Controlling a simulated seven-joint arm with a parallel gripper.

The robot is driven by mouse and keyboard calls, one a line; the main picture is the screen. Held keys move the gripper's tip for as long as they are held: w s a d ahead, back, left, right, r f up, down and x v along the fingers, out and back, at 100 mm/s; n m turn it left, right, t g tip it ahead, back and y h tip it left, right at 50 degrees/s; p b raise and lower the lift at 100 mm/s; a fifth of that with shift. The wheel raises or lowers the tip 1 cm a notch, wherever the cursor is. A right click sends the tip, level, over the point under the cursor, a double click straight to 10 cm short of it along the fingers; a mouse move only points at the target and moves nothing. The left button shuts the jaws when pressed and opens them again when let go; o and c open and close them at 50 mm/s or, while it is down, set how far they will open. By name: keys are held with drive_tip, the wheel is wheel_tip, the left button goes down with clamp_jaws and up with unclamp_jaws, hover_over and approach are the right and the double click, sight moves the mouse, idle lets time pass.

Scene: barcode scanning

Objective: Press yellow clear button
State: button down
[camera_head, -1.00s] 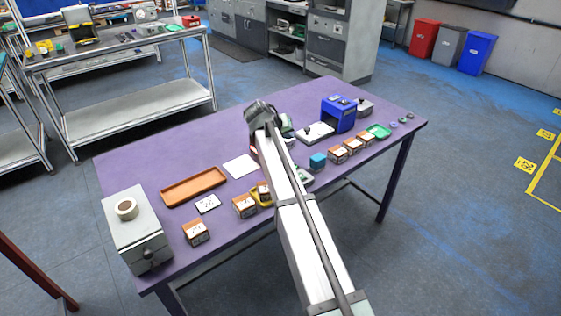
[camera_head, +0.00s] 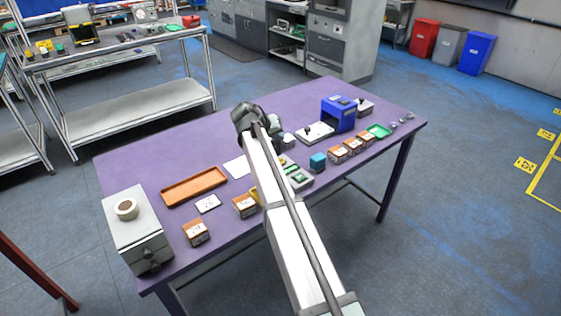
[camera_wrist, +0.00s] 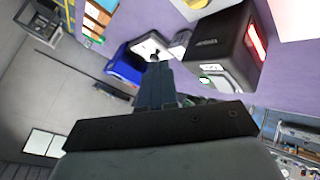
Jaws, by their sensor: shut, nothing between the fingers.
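A small grey device with a dark panel and green marks (camera_head: 298,178) lies on the purple table just right of my arm in the head view. A small yellowish patch shows behind it, partly covered by my arm. I cannot make out which spot is the yellow clear button. My gripper (camera_wrist: 155,82) shows in the wrist view with its dark fingers together and nothing between them. In the head view its fingertips are hidden by my arm. A black box with a lit red window (camera_wrist: 217,45) is right of the fingers in the wrist view.
The table's back left is clear.

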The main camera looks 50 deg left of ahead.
drive_tip(key=shift+f, duration=3.8)
drive_tip(key=shift+f, duration=0.15)
drive_tip(key=shift+f, duration=0.25)
drive_tip(key=shift+f, duration=0.45)
drive_tip(key=shift+r, duration=0.9)
drive_tip(key=shift+r, duration=0.1)
drive_tip(key=shift+r, duration=2.35)
